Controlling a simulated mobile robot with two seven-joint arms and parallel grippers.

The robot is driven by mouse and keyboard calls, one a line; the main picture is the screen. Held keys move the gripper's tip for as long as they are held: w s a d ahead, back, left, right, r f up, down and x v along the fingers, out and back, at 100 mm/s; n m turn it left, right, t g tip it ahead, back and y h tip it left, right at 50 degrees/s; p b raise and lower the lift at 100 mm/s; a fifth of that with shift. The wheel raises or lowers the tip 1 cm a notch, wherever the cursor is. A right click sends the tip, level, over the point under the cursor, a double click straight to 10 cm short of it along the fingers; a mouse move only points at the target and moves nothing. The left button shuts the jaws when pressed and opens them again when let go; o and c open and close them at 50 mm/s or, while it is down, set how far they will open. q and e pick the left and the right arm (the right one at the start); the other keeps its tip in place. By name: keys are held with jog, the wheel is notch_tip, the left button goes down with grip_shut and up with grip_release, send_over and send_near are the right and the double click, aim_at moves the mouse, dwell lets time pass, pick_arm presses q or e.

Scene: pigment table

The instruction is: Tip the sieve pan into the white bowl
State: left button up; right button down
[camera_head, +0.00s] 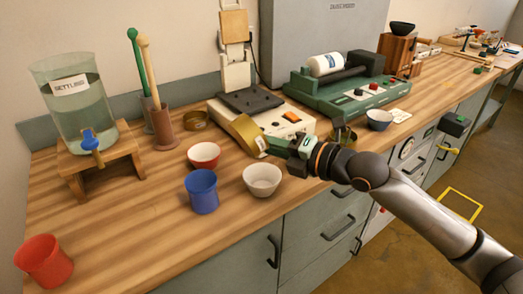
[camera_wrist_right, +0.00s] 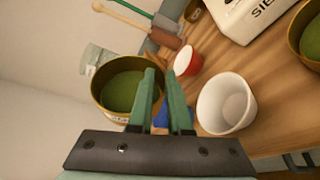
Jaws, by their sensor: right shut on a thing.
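The sieve pan (camera_head: 245,132) is a brass round pan with a pale label, tilted onto its side above the table. The right wrist view shows green powder inside the pan (camera_wrist_right: 124,92). My right gripper (camera_head: 290,148) is shut on the pan; its green fingers (camera_wrist_right: 163,88) overlap the pan's edge in the right wrist view. The white bowl (camera_head: 262,181) stands upright on the table, below and in front of the pan. The white bowl (camera_wrist_right: 227,104) looks empty in the right wrist view. My left gripper is not in view.
A red bowl (camera_head: 204,156) and a blue cup (camera_head: 202,191) stand left of the white bowl. The sieve machine (camera_head: 290,122) is behind. A red cup (camera_head: 43,260) stands at the front left.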

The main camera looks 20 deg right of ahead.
jog(key=shift+f+m+b, duration=0.35)
jog(key=shift+f+m, duration=0.15)
jog(key=shift+f+m+t+y+b, duration=0.3)
jog(key=shift+f+m+y+b, duration=0.1)
jog(key=shift+f+m+b, duration=0.35)
jog(key=f+m+b, duration=0.1)
jog(key=m+b, duration=0.1)
jog(key=shift+d+f+m+t+y+b, duration=0.1)
jog(key=shift+f+m+t+y+b, duration=0.15)
jog(key=shift+f+t+y+b, duration=0.1)
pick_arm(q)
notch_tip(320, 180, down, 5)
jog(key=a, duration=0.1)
pick_arm(e)
jog(key=shift+f+m+b, duration=0.3)
jog(key=shift+m+b, duration=0.1)
jog(key=shift+m, duration=0.2)
jog(key=shift+w+r+t, duration=0.1)
jog(key=shift+r+t, duration=0.05)
jog(key=shift+t, duration=0.2)
jog(key=shift+d+m, duration=0.1)
jog(key=shift+m, duration=0.5)
jog(key=shift+f+m, duration=0.25)
jog(key=shift+m, duration=0.25)
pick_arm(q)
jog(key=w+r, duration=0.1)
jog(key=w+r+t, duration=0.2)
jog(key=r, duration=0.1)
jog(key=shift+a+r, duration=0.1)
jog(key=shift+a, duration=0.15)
